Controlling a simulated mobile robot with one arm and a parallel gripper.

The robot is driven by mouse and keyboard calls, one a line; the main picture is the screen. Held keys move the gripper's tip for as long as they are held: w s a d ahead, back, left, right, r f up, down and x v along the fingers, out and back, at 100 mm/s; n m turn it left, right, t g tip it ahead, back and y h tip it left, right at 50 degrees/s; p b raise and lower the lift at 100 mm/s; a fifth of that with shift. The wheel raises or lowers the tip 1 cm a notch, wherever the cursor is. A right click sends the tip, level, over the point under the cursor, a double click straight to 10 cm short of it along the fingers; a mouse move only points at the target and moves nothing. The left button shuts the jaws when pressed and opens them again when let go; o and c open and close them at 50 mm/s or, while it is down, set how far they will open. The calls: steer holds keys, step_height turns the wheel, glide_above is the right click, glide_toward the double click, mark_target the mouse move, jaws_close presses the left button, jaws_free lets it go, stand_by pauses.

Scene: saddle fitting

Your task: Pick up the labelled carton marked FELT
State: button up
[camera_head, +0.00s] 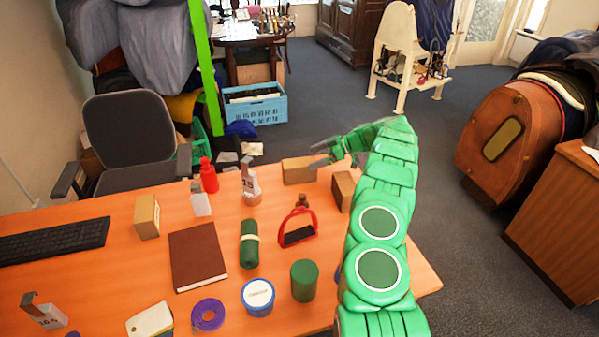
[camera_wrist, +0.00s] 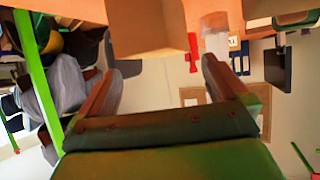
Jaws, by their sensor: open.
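Three tan cartons stand on the orange table, and I cannot read FELT on any of them. One carton (camera_head: 299,170) is at the table's far edge, a second (camera_head: 342,190) is just right of it beside my arm, and a third (camera_head: 147,216) is at the left near the keyboard. My gripper (camera_head: 321,156) is open at the right end of the far-edge carton. In the wrist view my gripper (camera_wrist: 162,62) shows both fingers apart with nothing between them. A plain carton face (camera_wrist: 150,28) lies beyond the fingertips at the top; its label does not show.
A clear holder with a tag (camera_head: 250,187) is left of the far-edge carton. An office chair (camera_head: 135,145) stands behind.

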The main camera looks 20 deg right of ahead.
mark_target(301, 162)
steer(key=shift+x, duration=2.45)
steer(key=c, duration=1.8)
